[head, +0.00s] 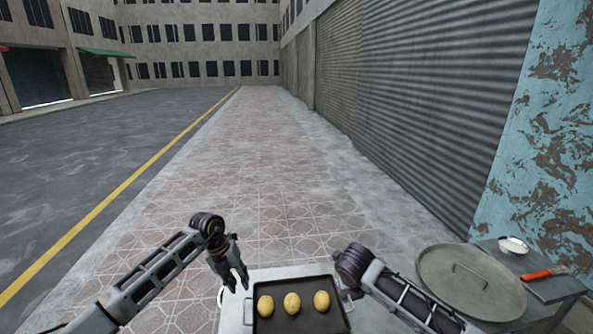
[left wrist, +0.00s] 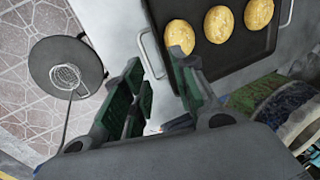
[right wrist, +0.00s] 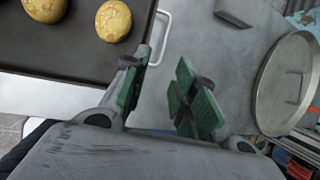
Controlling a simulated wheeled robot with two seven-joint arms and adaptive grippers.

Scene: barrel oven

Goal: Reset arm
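My left gripper (head: 236,278) is to the left of a dark baking tray (head: 262,325) holding three round yellow pieces of dough or bread (head: 292,303). In the left wrist view its green-padded fingers (left wrist: 160,92) are apart, with nothing between them, near the tray's left handle (left wrist: 151,55). My right arm comes in from the right in the head view, its gripper hidden there behind the wrist. In the right wrist view the right gripper (right wrist: 157,92) has its fingers apart and empty, beside the tray's right handle (right wrist: 158,38).
The tray rests on a light grey surface (head: 238,312). At the right, a side table (head: 550,287) holds a large round metal lid (head: 470,283), a white bowl (head: 512,245) and a red-handled tool (head: 540,274).

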